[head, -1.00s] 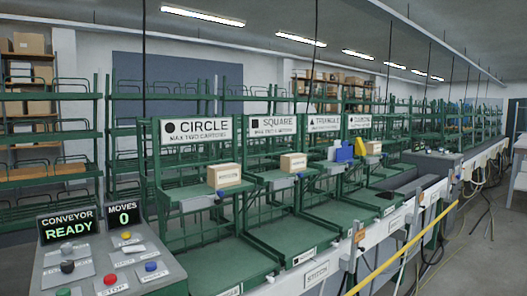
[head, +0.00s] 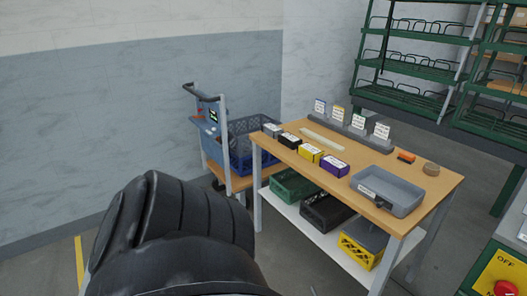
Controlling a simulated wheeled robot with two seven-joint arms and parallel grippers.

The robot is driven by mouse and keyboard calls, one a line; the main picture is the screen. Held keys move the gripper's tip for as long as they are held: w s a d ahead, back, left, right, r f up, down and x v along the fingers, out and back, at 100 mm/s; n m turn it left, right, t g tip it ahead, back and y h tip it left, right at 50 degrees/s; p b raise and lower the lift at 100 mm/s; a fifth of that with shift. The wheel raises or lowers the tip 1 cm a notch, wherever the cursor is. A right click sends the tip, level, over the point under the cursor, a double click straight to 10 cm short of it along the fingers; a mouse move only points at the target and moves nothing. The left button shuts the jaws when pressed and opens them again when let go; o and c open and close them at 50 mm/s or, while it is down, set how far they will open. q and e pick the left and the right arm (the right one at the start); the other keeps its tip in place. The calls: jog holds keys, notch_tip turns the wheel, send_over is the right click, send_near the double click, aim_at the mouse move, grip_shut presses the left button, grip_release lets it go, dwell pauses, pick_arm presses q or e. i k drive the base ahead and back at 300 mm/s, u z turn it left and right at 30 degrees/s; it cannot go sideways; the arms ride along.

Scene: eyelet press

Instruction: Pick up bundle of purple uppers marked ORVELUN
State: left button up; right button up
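A purple bundle (head: 332,167) with a white label on top lies on the wooden tabletop, at the front end of a row of bundles. Its label is too small to read, so I cannot tell whether it says ORVELUN. A yellow bundle (head: 310,155), a black bundle (head: 289,142) and a grey bundle (head: 272,131) lie behind it in the row. Neither of my grippers shows in the head view. A large dark part of my own body fills the lower left.
A grey tray (head: 388,191) sits right of the purple bundle. A card stand (head: 352,129) is at the table's back. Crates (head: 327,216) fill the lower shelf. A trolley with a blue crate (head: 242,155) stands behind left. A control panel (head: 497,275) is at lower right.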

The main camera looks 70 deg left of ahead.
aim_at(336, 167)
jog(key=u, duration=2.35)
jog(key=i, duration=1.6)
jog(key=u, duration=0.1)
